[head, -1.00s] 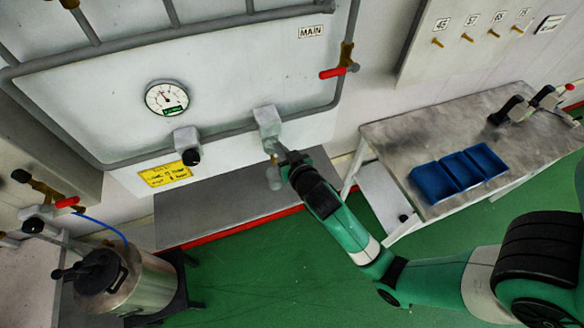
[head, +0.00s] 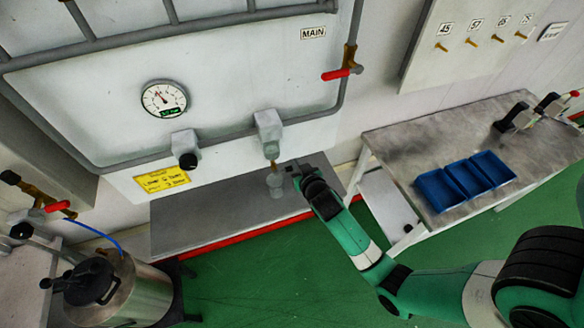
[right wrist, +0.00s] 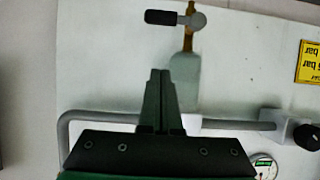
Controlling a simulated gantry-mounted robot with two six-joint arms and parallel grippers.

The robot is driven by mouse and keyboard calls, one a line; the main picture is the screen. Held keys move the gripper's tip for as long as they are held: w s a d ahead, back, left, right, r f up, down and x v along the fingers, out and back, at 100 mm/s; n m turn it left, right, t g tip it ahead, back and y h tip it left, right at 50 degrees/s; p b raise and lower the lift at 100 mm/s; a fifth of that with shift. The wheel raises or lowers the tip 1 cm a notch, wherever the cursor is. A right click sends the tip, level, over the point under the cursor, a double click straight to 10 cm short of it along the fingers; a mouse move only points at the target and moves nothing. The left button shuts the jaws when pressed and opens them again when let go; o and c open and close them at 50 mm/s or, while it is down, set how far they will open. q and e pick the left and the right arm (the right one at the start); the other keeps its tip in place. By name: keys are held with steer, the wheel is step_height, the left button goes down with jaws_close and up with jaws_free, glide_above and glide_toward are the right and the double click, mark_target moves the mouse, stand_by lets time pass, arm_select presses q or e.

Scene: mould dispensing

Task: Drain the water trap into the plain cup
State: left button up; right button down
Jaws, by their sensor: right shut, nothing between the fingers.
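The water trap (head: 268,125) is a pale block on the grey pipe, with a brass drain below it (head: 273,165). In the right wrist view its greenish bowl (right wrist: 184,78) and a black drain handle (right wrist: 160,17) show upside down. The handle lies crosswise. A pale, see-through cup-like shape (head: 276,183) is below the drain, over the grey shelf; I cannot tell if it is plain or what is in it. My right gripper (head: 291,169) is shut and empty, just right of the drain. Its closed fingers also show in the wrist view (right wrist: 160,75). My left gripper is not in view.
A regulator with a black knob (head: 186,148) and a gauge (head: 164,99) are left of the trap. The grey shelf (head: 205,215) has free room to the left. A table with blue bins (head: 438,190) stands at right. A steel pot (head: 125,290) is at lower left.

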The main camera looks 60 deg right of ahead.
mark_target(287, 170)
step_height(287, 170, down, 6)
steer(key=w+d+b, duration=0.1)
steer(key=w+d, duration=0.1)
steer(key=shift+w+d, duration=0.2)
steer(key=shift+w, duration=0.05)
